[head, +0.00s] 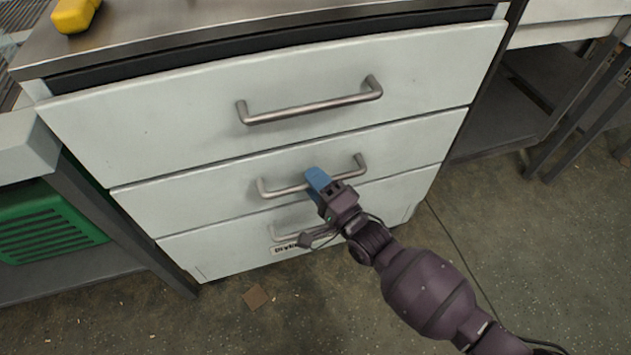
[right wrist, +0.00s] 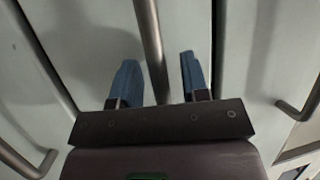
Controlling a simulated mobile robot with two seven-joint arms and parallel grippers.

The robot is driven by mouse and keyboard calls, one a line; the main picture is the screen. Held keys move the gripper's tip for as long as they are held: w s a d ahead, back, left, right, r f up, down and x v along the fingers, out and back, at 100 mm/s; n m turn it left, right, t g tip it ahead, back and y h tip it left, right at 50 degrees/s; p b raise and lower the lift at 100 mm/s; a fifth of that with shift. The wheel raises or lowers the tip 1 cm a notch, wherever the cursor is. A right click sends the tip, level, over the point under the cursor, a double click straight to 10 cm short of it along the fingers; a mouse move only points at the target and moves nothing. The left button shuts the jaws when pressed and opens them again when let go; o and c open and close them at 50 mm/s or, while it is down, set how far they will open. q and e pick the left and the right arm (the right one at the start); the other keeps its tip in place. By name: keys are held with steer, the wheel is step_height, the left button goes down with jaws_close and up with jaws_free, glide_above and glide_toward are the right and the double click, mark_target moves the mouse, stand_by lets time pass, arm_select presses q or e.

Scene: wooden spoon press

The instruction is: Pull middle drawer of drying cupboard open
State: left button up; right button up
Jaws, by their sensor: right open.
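The drying cupboard (head: 150,125) is a pale grey-white unit with three stacked drawers, each with a metal bar handle. The middle drawer (head: 200,198) looks shut, its front about in line with the bottom drawer. My right gripper (head: 315,177) is at the middle drawer's handle (head: 287,190). In the right wrist view, its blue fingers (right wrist: 160,80) are open, one on each side of the handle bar (right wrist: 151,45), with gaps visible. The gripper covers part of the handle in the head view. My left gripper is not in view.
The top drawer (head: 280,100) and bottom drawer (head: 215,250) have similar handles. A yellow object (head: 74,15) lies on the metal worktop (head: 130,38). A green crate (head: 50,225) stands at left. The speckled floor (head: 520,240) in front is mostly clear, with a thin cable at right.

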steer(key=shift+c, duration=0.2)
jaws_close()
steer(key=shift+s, duration=0.1)
